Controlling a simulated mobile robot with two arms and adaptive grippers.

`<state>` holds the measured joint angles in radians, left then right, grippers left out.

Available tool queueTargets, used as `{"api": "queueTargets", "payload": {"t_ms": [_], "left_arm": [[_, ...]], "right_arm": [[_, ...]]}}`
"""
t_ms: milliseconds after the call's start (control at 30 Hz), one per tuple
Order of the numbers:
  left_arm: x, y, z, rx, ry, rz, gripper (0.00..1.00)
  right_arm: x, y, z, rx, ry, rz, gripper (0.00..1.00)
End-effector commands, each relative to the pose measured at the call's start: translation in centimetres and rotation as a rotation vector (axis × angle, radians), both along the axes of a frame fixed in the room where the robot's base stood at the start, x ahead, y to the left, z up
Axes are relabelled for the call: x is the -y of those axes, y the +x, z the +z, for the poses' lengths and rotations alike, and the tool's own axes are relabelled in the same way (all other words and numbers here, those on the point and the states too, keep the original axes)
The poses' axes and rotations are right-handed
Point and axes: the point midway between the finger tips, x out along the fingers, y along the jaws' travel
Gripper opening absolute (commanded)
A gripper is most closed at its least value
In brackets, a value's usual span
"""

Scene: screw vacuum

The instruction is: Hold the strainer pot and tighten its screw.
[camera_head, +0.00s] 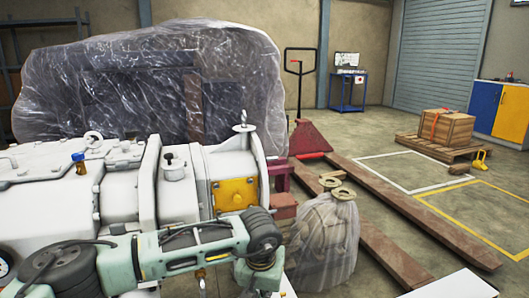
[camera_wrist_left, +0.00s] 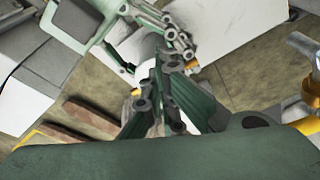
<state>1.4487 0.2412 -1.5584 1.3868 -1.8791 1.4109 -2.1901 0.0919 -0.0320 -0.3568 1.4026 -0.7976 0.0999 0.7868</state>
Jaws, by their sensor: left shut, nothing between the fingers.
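The strainer pot (camera_head: 228,178) is a white cylinder with a yellow plate on its front, at the right end of a large white pump in the head view. Its screw (camera_head: 243,124) stands upright on the lid, with nothing touching it. My left arm crosses the lower front of the pump; its gripper is not clearly visible there. In the left wrist view my left gripper (camera_wrist_left: 170,66) is shut and empty, apart from the pot. Another linked gripper, seemingly my right one (camera_wrist_left: 181,36), shows beyond it; its opening is unclear.
A plastic-wrapped machine (camera_head: 240,85) stands behind the pump. A wrapped flanged part (camera_head: 325,235) stands right of the pot, beside a red pallet truck (camera_head: 400,205). A wooden crate (camera_head: 446,127) is farther right.

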Motion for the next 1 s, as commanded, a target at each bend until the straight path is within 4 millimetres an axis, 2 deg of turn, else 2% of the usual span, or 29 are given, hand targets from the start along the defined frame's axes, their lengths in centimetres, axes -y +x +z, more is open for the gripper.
{"api": "queueTargets", "payload": {"t_ms": [67,433,900,1000], "left_arm": [[-0.6,0.5,-0.2,0.010,0.007,0.012,0.00],[-0.6,-0.4,0.2,0.007,0.007,0.010,0.00],[-0.2,-0.5,5.4,0.006,0.004,0.004,0.00],[-0.2,-0.5,6.0,0.004,0.003,0.004,0.00]], "right_arm": [[-0.3,-0.3,0.0,0.002,0.003,0.007,0.12],[-0.2,-0.2,-0.1,0.000,0.005,0.006,0.12],[-0.1,-0.1,-0.1,-0.002,0.002,0.002,0.12],[-0.1,-0.1,-0.2,-0.003,0.002,0.001,0.12]]}}
